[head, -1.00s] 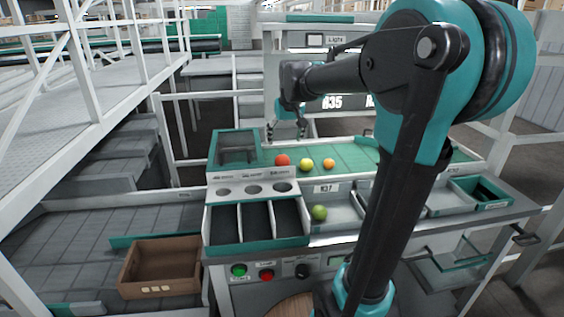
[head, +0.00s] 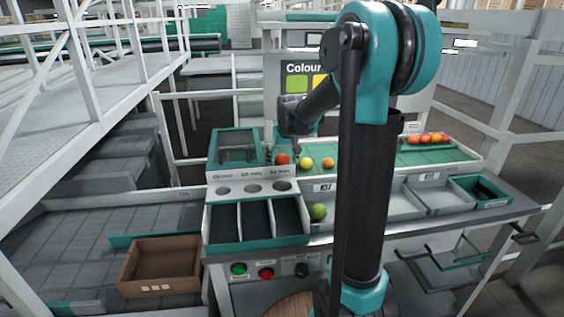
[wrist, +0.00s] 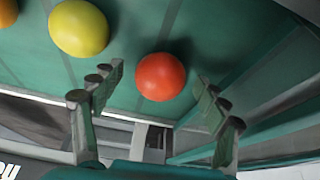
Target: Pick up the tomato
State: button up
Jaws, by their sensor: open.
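A red tomato (head: 282,159) sits on the green belt, at the left of a short row with a yellow tomato (head: 305,163) and an orange tomato (head: 328,162). In the wrist view the red tomato (wrist: 160,76) lies between and just beyond the fingertips of my gripper (wrist: 158,82). The fingers are spread wide with nothing between them. The yellow tomato (wrist: 79,27) lies to the left, outside the left finger. The orange one (wrist: 7,12) is cut off at the corner. In the head view my gripper is largely hidden behind the arm.
A green tomato (head: 318,212) lies in the front tray. Several red tomatoes (head: 428,138) sit farther right on the belt. A sizing rack with three dark lanes (head: 256,220) and a brown crate (head: 160,268) stand to the left. A rail (wrist: 275,85) runs close by the right finger.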

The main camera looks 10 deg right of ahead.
aim_at(283, 155)
jog(key=shift+f, duration=0.1)
jog(key=c, duration=0.9)
notch_tip(283, 155, up, 20)
jog(key=shift+r, duration=0.1)
